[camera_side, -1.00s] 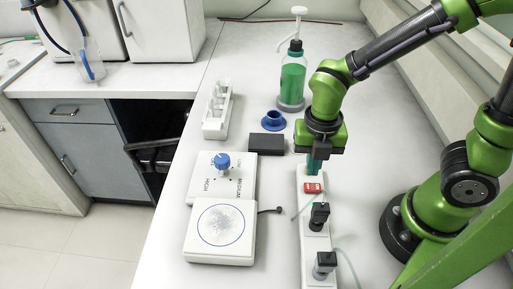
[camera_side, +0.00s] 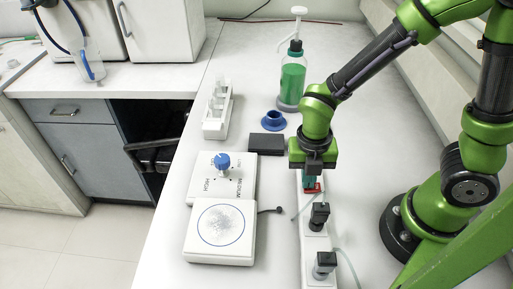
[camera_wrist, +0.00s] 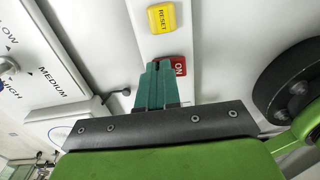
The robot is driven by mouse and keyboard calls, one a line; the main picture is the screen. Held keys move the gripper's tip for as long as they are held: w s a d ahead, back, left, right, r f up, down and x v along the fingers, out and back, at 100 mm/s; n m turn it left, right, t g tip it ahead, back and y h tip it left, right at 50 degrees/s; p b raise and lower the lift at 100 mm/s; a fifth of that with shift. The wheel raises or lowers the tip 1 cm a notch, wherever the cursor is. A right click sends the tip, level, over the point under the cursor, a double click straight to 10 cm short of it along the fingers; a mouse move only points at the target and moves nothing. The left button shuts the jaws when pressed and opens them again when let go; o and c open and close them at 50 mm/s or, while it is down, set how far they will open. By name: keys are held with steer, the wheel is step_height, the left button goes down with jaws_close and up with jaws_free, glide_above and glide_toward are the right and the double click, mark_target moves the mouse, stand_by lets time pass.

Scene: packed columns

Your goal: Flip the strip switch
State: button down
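The white power strip (camera_side: 309,240) lies lengthwise on the bench, with its red switch (camera_side: 316,187) near the far end. In the wrist view the red switch (camera_wrist: 181,67) reads ON and shows just right of the fingertips. My gripper (camera_side: 309,187) points down over that end of the strip and hides part of the switch. Its green fingers are together and empty in the wrist view (camera_wrist: 157,68). I cannot tell whether the fingertips touch the switch or the strip.
A yellow RESET button (camera_wrist: 161,18) is on the strip. Black plugs (camera_side: 319,215) stand in the strip nearer the camera. A hotplate (camera_side: 220,232) with a blue knob (camera_side: 222,162) and a black box (camera_side: 267,144) are to the left. A green bottle (camera_side: 291,82) stands behind.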

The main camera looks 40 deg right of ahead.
mark_target(315, 185)
steer(key=shift+s+d+f, duration=0.15)
steer(key=shift+d, duration=0.05)
steer(key=shift+s+d, duration=0.5)
steer(key=shift+s, duration=0.1)
step_height(315, 185, up, 14)
steer(key=shift+r, duration=0.25)
steer(key=shift+w, duration=0.1)
stand_by(0.4)
